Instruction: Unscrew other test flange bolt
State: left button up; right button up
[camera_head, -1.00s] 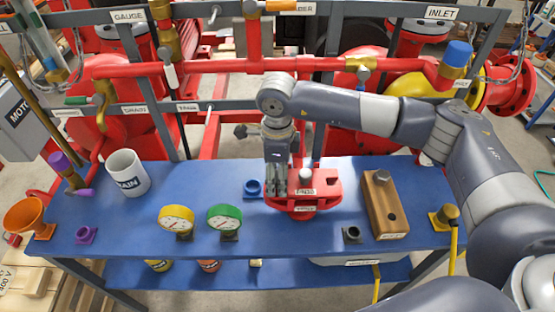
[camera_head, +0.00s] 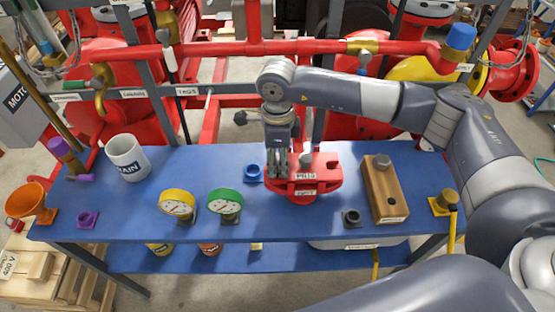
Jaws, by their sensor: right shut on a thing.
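The red test flange (camera_head: 318,183) stands on the blue bench, right of its middle, with white labels on its top and front. A grey bolt head (camera_head: 306,160) shows upright on its top. My right gripper (camera_head: 277,172) points straight down at the flange's left side, left of that bolt head. It is shut on the test flange bolt there, which the fingers hide. A wooden block (camera_head: 385,190) to the right has a grey bolt (camera_head: 382,161) standing in its top. My left gripper is not in view.
A blue ring holder (camera_head: 253,173) stands just left of my right gripper. Yellow (camera_head: 177,204) and green (camera_head: 224,201) gauges stand further left, with a white mug (camera_head: 127,158) beyond. A dark socket (camera_head: 351,217) sits near the front edge. Red pipework (camera_head: 220,51) runs behind the bench.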

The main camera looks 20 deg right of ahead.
jog(key=n+b, duration=0.2)
jog(key=n, duration=0.1)
jog(key=shift+f+n+b, duration=0.25)
jog(key=shift+n+b, duration=0.05)
jog(key=shift+b, duration=0.1)
jog(key=n+b, duration=0.2)
jog(key=n, duration=0.1)
jog(key=shift+n+b, duration=0.3)
jog(key=shift+b, duration=0.05)
jog(key=n+b, duration=0.3)
jog(key=n, duration=0.2)
jog(key=shift+r+n+b, duration=0.1)
jog(key=shift+n+b, duration=0.55)
jog(key=shift+n, duration=0.45)
jog(key=o, duration=1.2)
jog(key=shift+c, duration=0.2)
jog(key=shift+r, duration=0.1)
notch_tip(320, 180, up, 12)
